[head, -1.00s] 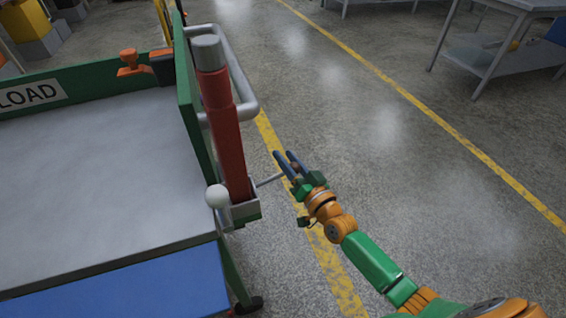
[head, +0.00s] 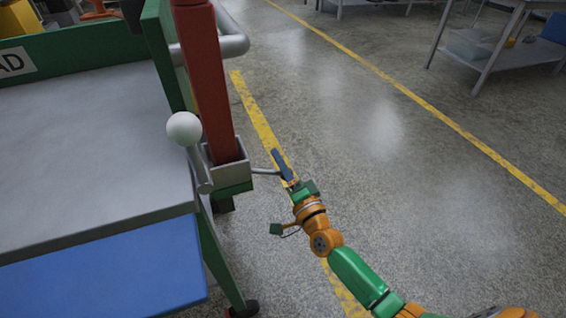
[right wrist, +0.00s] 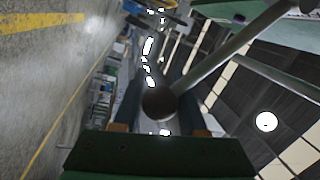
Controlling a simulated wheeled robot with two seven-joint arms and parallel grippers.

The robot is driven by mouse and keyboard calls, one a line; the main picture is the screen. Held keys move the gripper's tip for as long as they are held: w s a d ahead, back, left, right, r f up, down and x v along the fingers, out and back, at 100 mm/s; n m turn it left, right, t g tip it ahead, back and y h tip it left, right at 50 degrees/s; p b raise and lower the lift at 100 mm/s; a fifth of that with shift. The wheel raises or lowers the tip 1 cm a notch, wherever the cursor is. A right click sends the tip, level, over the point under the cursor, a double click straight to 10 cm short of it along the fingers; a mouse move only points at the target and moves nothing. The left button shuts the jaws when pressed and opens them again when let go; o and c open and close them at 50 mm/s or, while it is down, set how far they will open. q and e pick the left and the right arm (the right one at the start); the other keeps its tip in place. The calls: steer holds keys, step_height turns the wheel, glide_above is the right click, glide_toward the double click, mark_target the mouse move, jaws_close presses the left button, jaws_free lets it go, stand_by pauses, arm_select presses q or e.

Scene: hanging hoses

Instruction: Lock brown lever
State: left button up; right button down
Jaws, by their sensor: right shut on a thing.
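The brown lever is a thin grey rod (head: 264,171) sticking out to the right from the bracket at the foot of a red post (head: 207,85). Its dark brown ball knob (right wrist: 158,104) shows in the right wrist view, between my finger pads. My right gripper (head: 281,164) is shut on this knob, and its fingers hide the knob in the head view. A second lever with a white ball knob (head: 184,128) stands on the left side of the same bracket, apart from my gripper. My left gripper is not in view.
The cart's grey top (head: 85,155) and green side wall (head: 168,55) lie left of the post. A grey tube handle (head: 236,45) juts right behind the post. The floor to the right is open, with yellow lines (head: 395,85) and metal tables (head: 480,50) at the back.

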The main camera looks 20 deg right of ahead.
steer(key=shift+a+f+m, duration=0.15)
steer(key=shift+f+m, duration=0.1)
steer(key=shift+m, duration=0.05)
steer(key=shift+c, duration=2.3)
jaws_free()
steer(key=a+v, duration=0.1)
steer(key=v, duration=0.6)
steer(key=shift+d, duration=0.4)
steer(key=shift+s, duration=0.1)
